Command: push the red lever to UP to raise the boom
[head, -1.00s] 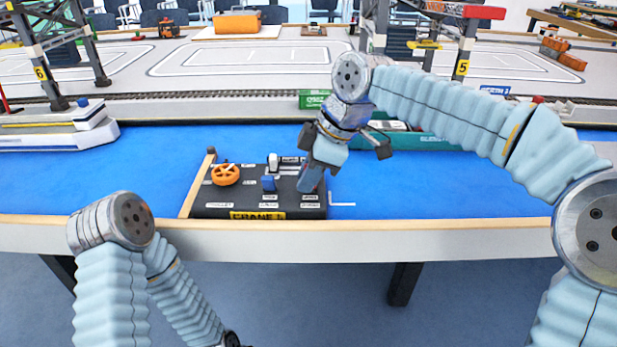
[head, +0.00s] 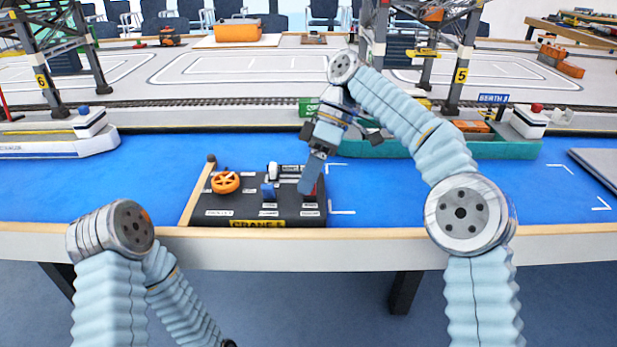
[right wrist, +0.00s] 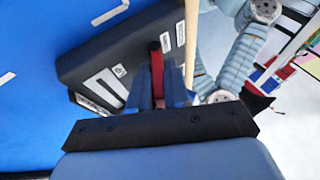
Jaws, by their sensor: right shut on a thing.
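The red lever (head: 314,189) stands at the right end of the black control box (head: 238,200), mostly hidden behind my gripper in the head view. My right gripper (head: 307,187) comes down on it from above. In the right wrist view the red lever (right wrist: 156,68) runs between the two blue fingers of my right gripper (right wrist: 158,85), which are shut on it. Whether the lever is at UP cannot be told; the label near it is too small to read. My left arm shows at the lower left of the head view, but its gripper is not seen.
A blue lever (head: 268,191), a white-topped lever (head: 273,171) and an orange wheel (head: 225,182) sit on the same box, left of the red lever. A teal ship (head: 515,147) lies behind my right arm. Blue table surface (head: 400,200) is clear right of the box.

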